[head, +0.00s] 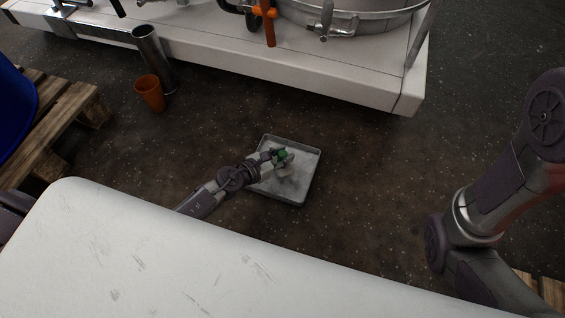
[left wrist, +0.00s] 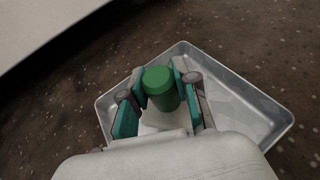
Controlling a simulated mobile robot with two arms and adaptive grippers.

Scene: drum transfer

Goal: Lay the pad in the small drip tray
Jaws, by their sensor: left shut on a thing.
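The small drip tray (head: 297,190) is a shallow grey metal square on the dark floor, beyond the white surface. In the left wrist view the tray (left wrist: 262,112) lies below and around the fingers. My left gripper (head: 281,157) is over the tray, shut on an upright green cylinder (left wrist: 161,87). Its two teal-sided fingers press it from both sides. A pale piece (left wrist: 157,119) shows under the cylinder; it may be the pad, but I cannot tell if it touches the tray floor. My right arm shows at the right; its gripper is out of view.
A white scuffed surface (head: 150,255) fills the front. An orange cup (head: 150,93) and a steel cylinder (head: 153,58) stand at the back left, near a wooden pallet (head: 60,115) with a blue drum (head: 14,105). A white plinth (head: 300,75) crosses the back. Floor right of the tray is clear.

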